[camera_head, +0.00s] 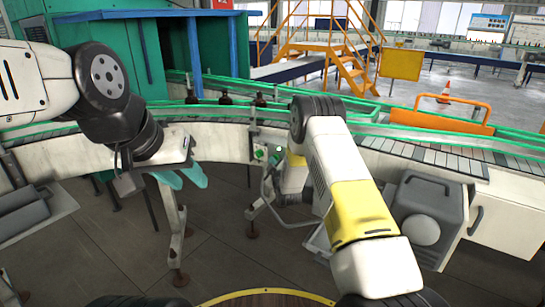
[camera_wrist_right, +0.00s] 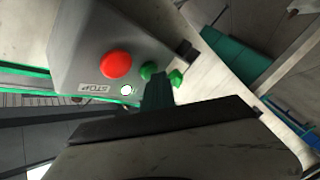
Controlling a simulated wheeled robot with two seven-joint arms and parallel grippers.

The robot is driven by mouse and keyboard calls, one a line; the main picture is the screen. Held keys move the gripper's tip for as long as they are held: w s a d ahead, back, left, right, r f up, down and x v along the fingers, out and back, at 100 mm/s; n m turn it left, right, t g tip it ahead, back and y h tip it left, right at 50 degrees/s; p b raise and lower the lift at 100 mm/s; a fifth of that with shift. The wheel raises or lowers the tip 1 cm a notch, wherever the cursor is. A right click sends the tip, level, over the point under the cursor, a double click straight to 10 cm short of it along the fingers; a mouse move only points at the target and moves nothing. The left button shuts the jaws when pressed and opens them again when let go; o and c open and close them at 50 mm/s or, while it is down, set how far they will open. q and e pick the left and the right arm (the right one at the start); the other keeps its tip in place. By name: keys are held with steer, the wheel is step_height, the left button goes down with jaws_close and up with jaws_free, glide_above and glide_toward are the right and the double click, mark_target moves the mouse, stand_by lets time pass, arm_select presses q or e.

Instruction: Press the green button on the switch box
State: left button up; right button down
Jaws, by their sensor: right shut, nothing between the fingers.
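The grey switch box (camera_wrist_right: 85,45) fills the upper left of the right wrist view. It carries a red button (camera_wrist_right: 117,64), a STOP label, a small white round part (camera_wrist_right: 126,90) and a green button (camera_wrist_right: 149,70). Another green knob-like part (camera_wrist_right: 177,77) shows just right of it. My right gripper (camera_wrist_right: 158,80) is shut and empty, its teal fingertips close by the green parts; I cannot tell whether they touch. In the head view the box (camera_head: 261,153) is on the conveyor's side, partly behind my right arm. My left gripper (camera_head: 182,177) is open and empty at left.
The conveyor (camera_head: 222,118) curves across behind both arms, with several dark bottles (camera_head: 225,98) on it. A grey case (camera_head: 428,215) is at right. Orange steps (camera_head: 345,60) and a traffic cone (camera_head: 445,92) are farther back. Bare floor lies in front.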

steer(key=shift+s+a, duration=0.45)
steer(key=shift+s, duration=0.25)
steer(key=s+a, duration=0.1)
steer(key=s, duration=0.1)
steer(key=s+a, duration=0.2)
stand_by(0.6)
stand_by(0.4)
